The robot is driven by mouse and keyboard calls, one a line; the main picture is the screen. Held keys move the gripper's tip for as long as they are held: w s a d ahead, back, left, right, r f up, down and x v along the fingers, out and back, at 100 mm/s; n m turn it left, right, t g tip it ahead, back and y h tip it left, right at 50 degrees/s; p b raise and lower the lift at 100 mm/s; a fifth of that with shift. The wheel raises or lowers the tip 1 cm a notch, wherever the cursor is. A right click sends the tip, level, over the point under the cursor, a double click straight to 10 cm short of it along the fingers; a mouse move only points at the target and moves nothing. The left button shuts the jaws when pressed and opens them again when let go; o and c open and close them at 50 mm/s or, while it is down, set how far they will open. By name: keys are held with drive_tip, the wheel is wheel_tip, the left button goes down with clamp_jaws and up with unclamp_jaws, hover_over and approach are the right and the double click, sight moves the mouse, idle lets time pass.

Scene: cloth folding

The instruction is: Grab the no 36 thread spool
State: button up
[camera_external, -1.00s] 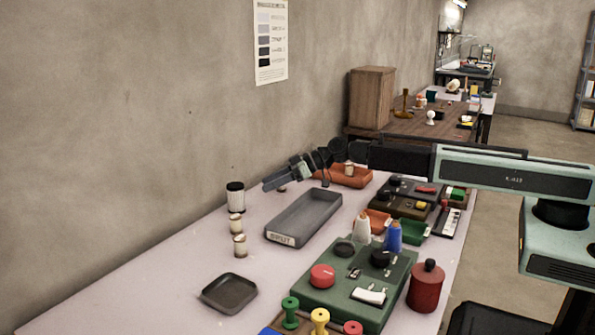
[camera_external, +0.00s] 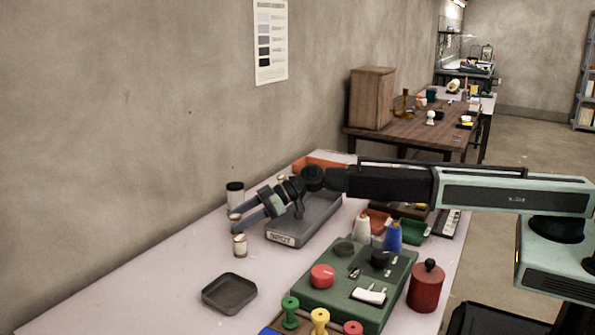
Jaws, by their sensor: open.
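No number can be read on any spool, so I cannot tell which is no 36. A small pale spool (camera_external: 240,246) with a brownish top stands on the left of the table. A similar one just behind it (camera_external: 235,217) is mostly hidden by my gripper (camera_external: 235,222). My gripper is open, its fingers pointing left and down around or just in front of that rear spool; I cannot tell which. A white cone spool (camera_external: 362,233) and a blue one (camera_external: 394,238) stand by the green box. Green (camera_external: 290,312), yellow (camera_external: 320,321) and red (camera_external: 353,328) spools stand at the front.
A black-lidded jar (camera_external: 235,196) stands behind the small spools. A grey tray marked "SPOT" (camera_external: 281,239) lies under my arm. A dark square dish (camera_external: 229,293), a green box (camera_external: 340,297) and a red canister (camera_external: 426,287) are nearer. The table's left front is clear.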

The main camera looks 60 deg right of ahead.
drive_tip(key=shift+w+a+f, duration=0.3)
drive_tip(key=shift+w+a, duration=0.1)
drive_tip(key=shift+s+r, duration=0.1)
clamp_jaws()
